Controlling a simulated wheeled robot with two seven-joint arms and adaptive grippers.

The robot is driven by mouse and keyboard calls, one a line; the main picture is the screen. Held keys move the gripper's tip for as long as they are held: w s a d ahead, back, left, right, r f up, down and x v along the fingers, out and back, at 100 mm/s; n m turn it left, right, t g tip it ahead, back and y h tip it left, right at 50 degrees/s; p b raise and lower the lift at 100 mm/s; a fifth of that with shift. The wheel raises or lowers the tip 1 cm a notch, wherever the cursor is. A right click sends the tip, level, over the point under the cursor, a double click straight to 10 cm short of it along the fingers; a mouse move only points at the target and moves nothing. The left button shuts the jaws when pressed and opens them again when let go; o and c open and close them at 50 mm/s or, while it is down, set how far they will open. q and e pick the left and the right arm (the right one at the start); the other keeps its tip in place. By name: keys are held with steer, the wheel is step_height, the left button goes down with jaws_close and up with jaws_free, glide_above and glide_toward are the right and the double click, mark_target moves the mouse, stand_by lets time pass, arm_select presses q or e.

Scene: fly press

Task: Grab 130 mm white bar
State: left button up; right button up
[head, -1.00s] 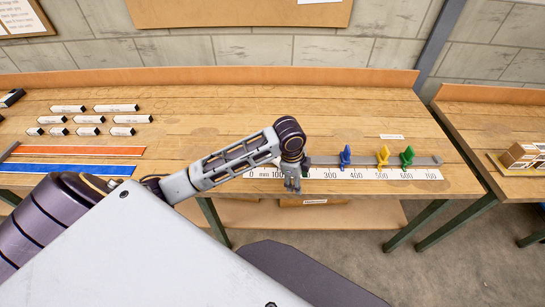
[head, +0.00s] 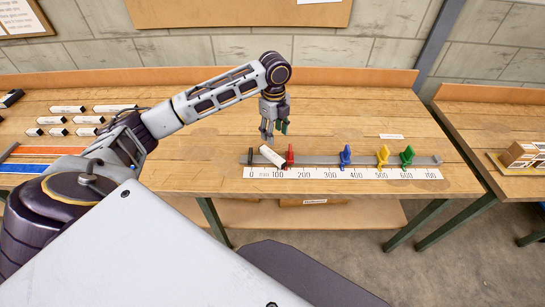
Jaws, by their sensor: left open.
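A white bar (head: 271,156) lies askew at the measuring rail (head: 325,160), between the black stop (head: 252,155) and the red slider (head: 290,156), near the 0 to 100 marks. I cannot read a length on it. My left gripper (head: 274,131) is open and empty, pointing down just above and behind the bar, apart from it. Several other white bars with black ends, such as this one (head: 68,109), lie in rows on the bench at the left; their labels are too small to read. My left forearm hides part of that group. My right gripper is out of view.
Blue (head: 345,156), yellow (head: 382,156) and green (head: 407,156) sliders stand along the rail, behind the white number scale (head: 340,173). An orange strip (head: 30,151) and a blue strip (head: 17,168) lie at the left. The bench top (head: 340,110) behind the rail is mostly clear.

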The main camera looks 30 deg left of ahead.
arm_select(q)
steer(key=shift+w+a+r, duration=0.2)
steer(key=shift+a+r, duration=0.6)
steer(key=shift+f, duration=0.15)
glide_above(272, 154)
steer(key=f, duration=0.7)
steer(key=shift+s+f, duration=0.2)
steer(key=shift+f, duration=0.5)
steer(key=shift+f, duration=0.1)
steer(key=shift+w+f, duration=0.15)
steer(key=shift+f, duration=1.1)
steer(key=shift+w+f, duration=0.1)
steer(key=shift+f, duration=1.15)
